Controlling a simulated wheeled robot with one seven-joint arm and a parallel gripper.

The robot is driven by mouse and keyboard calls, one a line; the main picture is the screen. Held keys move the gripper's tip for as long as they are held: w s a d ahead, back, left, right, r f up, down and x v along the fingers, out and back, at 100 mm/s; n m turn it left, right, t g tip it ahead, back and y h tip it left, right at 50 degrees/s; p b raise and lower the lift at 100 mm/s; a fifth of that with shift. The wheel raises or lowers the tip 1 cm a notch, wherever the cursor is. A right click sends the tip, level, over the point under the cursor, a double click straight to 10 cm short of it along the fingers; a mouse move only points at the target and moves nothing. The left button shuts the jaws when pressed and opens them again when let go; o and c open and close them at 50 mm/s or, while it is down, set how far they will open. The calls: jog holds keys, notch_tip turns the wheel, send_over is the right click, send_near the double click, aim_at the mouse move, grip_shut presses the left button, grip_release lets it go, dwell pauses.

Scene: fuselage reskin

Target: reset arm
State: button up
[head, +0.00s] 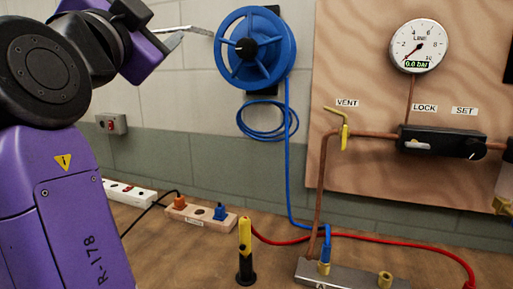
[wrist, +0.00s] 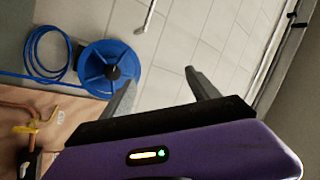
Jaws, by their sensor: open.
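My gripper (head: 188,31) is at the top left in the head view, raised well above the bench and just left of the blue hose reel. In the wrist view my gripper (wrist: 161,85) shows two grey fingers spread apart with nothing between them. My purple arm fills the left side of the head view. The blue reel (head: 232,48) hangs on the wall; it also shows in the wrist view (wrist: 94,62), left of the fingers and apart from them.
A plywood panel (head: 350,185) carries a gauge (head: 418,46), yellow vent valve (head: 344,136) and regulator (head: 440,142). Blue and red hoses cross.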

notch_tip(320, 180, down, 18)
jog(key=n+y+p, duration=0.1)
jog(key=n+y, duration=0.7)
jog(key=n, duration=0.2)
jog(key=s+d+f+n+g, duration=0.1)
jog(key=s+d+f+n, duration=0.1)
jog(key=s+d+f, duration=0.3)
jog(key=d+f+n+y+p, duration=0.1)
jog(key=d+f, duration=0.2)
jog(key=f, duration=0.4)
jog(key=s+d+f+n+g, duration=0.1)
jog(key=s+d+f+n, duration=0.15)
jog(key=f, duration=0.35)
jog(key=s+d+f+m+g+h+p, duration=0.1)
jog(key=s+d+f+h, duration=0.1)
jog(key=s+d+f, duration=0.3)
jog(key=s+d+f+m+g+h+p, duration=0.1)
jog(key=s+d+f, duration=0.5)
jog(key=s+d, duration=0.6)
jog(key=s+d+f+m+g+h+p, duration=0.1)
jog(key=s+d+f+m+g+h, duration=0.2)
jog(key=s, duration=1.5)
jog(key=d+f+h, duration=0.2)
jog(key=d, duration=0.3)
jog(key=shift+d+f+p, duration=0.15)
jog(key=shift+f+p, duration=0.15)
jog(key=shift+f, duration=0.1)
jog(key=shift+c, duration=0.4)
